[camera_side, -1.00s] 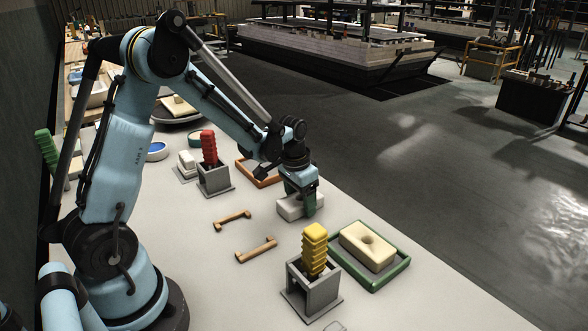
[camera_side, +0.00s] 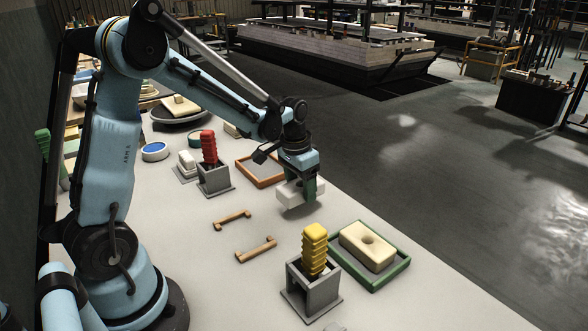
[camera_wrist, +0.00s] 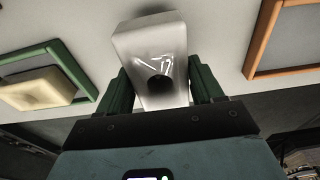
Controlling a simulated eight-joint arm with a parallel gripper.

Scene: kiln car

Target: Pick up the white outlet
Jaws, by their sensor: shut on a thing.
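The white outlet (camera_side: 292,194) is a pale block, held a little above the table in the side view. In the wrist view the white outlet (camera_wrist: 150,45) shows a dark round hole in its face. My gripper (camera_side: 306,188) has green fingers, shut on the outlet's two sides; they also flank it in the wrist view (camera_wrist: 160,85). Part of the outlet is hidden behind the near finger.
A green tray (camera_side: 376,281) with a cream block (camera_side: 367,240) stands to the right. A grey holder (camera_side: 311,291) with a yellow ribbed piece (camera_side: 314,247) is in front. An orange-framed tray (camera_side: 262,181) lies left. Two wooden handles lie on bare table.

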